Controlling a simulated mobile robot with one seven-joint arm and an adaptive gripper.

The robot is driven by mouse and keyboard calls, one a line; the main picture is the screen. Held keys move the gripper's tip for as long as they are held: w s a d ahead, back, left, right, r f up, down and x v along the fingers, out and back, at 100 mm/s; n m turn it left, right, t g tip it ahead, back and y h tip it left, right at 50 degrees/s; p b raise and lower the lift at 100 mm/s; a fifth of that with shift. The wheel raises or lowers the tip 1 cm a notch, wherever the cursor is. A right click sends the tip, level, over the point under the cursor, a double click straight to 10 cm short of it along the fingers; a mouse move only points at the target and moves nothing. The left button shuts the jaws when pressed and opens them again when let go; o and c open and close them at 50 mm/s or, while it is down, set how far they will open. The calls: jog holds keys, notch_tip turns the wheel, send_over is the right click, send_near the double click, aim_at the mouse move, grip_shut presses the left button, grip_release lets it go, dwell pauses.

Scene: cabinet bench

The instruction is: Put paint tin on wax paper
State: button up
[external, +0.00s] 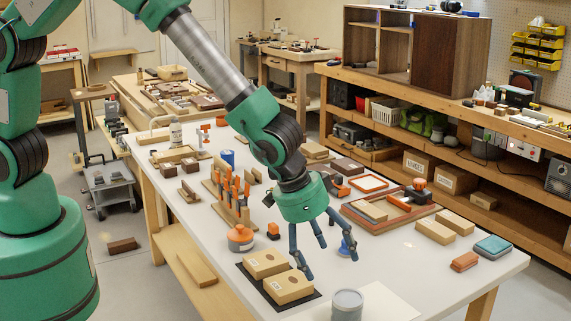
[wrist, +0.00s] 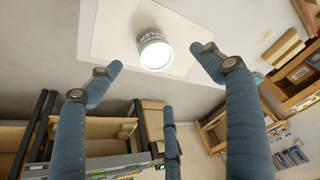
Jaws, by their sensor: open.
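The paint tin (external: 347,304) is a grey can with a pale lid, upright at the near edge of the bench view. The wax paper (external: 388,303) is a white sheet at the bottom of the external view. In the wrist view the tin (wrist: 155,52) overlaps the sheet (wrist: 112,32); I cannot tell whether it stands on the sheet or just beside it. The tin's base is cut off in the external view. My three-fingered gripper (external: 326,260) is open and empty, above and behind the tin. Its fingers (wrist: 157,78) are spread in the wrist view, with the tin showing between the upper two.
Two tan blocks (external: 278,275) on a dark mat lie left of the tin. An orange-lidded jar (external: 240,238) and a rack of orange-handled tools (external: 232,195) stand farther left. Wooden trays (external: 388,210) lie behind. Bare bench (external: 425,265) is right of my gripper.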

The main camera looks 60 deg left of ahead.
jog(key=s+a+r+n+t+y, duration=0.1)
jog(key=s+a+r, duration=0.1)
jog(key=a+r, duration=1.15)
jog(key=s+a+r+n, duration=0.2)
jog(key=s+a+r, duration=0.1)
jog(key=a+r, duration=1.05)
jog(key=s+a+r, duration=0.3)
jog(key=s+a, duration=0.6)
jog(key=s, duration=0.3)
jog(key=s+a+r+n, duration=0.1)
jog(key=s+a+r, duration=0.1)
jog(key=s+a, duration=0.8)
jog(key=shift+s+a+r+t+y, duration=0.3)
jog(key=shift+s+r, duration=0.1)
jog(key=shift+s, duration=0.45)
